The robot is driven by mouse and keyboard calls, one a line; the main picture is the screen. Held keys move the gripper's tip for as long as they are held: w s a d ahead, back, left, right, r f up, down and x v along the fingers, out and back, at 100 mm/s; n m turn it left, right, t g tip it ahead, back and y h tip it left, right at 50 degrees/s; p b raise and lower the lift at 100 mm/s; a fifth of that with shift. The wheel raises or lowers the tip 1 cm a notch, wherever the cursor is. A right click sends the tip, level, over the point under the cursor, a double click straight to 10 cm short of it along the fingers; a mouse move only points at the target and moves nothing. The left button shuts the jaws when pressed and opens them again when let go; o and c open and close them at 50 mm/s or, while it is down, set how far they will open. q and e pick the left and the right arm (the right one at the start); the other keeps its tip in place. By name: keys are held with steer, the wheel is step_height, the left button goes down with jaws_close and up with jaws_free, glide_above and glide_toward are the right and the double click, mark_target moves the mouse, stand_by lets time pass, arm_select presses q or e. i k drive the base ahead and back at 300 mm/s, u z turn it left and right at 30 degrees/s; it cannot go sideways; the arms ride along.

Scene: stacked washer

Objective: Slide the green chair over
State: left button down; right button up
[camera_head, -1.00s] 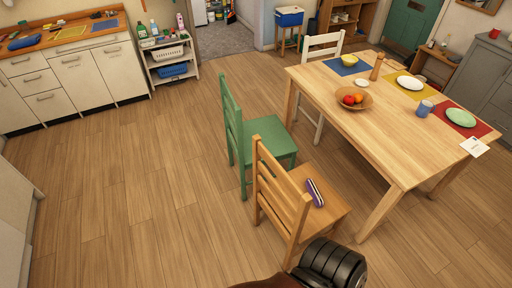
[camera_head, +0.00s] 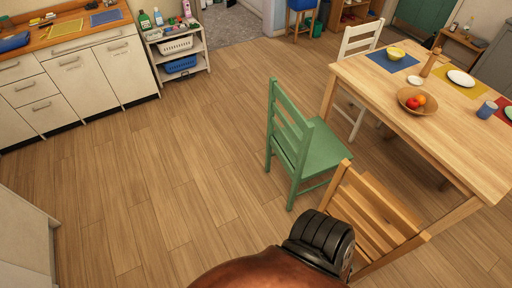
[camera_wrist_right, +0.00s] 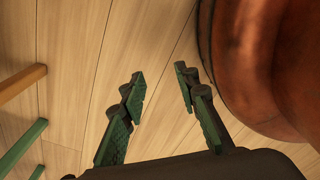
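The green chair (camera_head: 316,148) stands upright on the floor in the head view, right of centre, its slatted back on its left side. It is left of the dining table and just behind the wooden chair. Green bars (camera_wrist_right: 24,146), seemingly part of this chair, show at the lower left of the right wrist view. My right gripper (camera_wrist_right: 160,75) is open and empty over bare floor, apart from the green bars; it is not visible in the head view. My left gripper is in neither view.
A wooden chair (camera_head: 365,222) stands nearest me, partly behind my own dark body part. The dining table (camera_head: 455,135) is at right, with a white chair (camera_head: 361,45) behind. Counter (camera_head: 75,40) and shelf cart (camera_head: 180,58) stand far left. The floor (camera_head: 170,170) between is clear.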

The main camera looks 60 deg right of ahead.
mark_target(311, 148)
steer(key=i, duration=2.25)
steer(key=z, duration=3.9)
steer(key=i, duration=0.5)
steer(key=z, duration=0.05)
